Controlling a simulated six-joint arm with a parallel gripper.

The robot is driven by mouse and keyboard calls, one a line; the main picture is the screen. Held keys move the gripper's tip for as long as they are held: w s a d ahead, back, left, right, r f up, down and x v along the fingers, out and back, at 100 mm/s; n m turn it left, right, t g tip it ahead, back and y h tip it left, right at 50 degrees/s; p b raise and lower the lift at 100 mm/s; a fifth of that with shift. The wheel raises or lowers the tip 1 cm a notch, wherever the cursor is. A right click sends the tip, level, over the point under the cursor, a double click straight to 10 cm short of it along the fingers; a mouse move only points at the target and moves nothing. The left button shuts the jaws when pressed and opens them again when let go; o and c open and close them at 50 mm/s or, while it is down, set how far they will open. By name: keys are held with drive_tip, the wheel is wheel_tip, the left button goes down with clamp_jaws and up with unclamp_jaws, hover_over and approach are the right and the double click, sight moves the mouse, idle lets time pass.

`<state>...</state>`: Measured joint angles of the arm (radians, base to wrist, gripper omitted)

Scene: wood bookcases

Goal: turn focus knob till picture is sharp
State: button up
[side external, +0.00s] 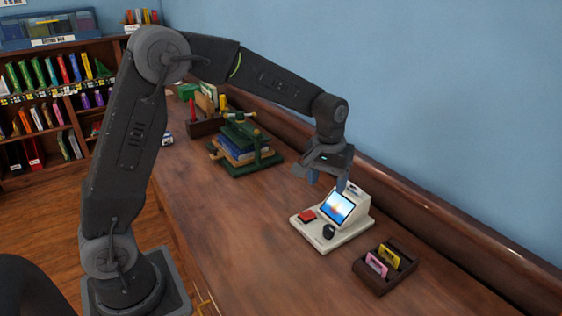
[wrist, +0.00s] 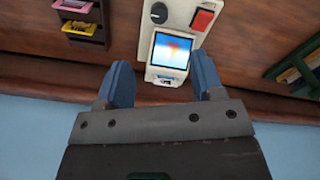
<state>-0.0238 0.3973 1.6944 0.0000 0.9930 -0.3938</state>
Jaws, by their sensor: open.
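The white viewer device (side external: 352,224) stands on the wooden desk, with a tilted screen (side external: 338,208) on its raised back part. The screen shows a blurry blue, white and orange picture, also seen in the wrist view (wrist: 171,51). The black round focus knob (side external: 328,231) sits on the device's base in front of the screen; it also shows in the wrist view (wrist: 158,13). A red button (side external: 307,215) is beside it. My gripper (side external: 327,183) is above and behind the screen. Its blue fingers (wrist: 163,84) are open and empty, apart from the knob.
A dark wooden holder (side external: 385,268) with pink and yellow cards stands right of the device. A green press with books (side external: 244,145) is to the left, further back. A raised wooden ledge (side external: 430,215) runs along the blue wall. The desk's front is clear.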

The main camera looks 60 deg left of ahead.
drive_tip(key=s+r+m+t, duration=0.2)
drive_tip(key=s+r, duration=0.7)
drive_tip(key=s, duration=0.4)
drive_tip(key=shift+d+r+m+t, duration=0.3)
drive_tip(key=shift+d+t, duration=0.05)
drive_tip(key=shift+t, duration=0.05)
drive_tip(key=shift+s, duration=0.1)
drive_tip(key=s+m+t, duration=0.2)
drive_tip(key=s, duration=0.9)
drive_tip(key=shift+s+d, duration=0.2)
drive_tip(key=shift+s, duration=0.15)
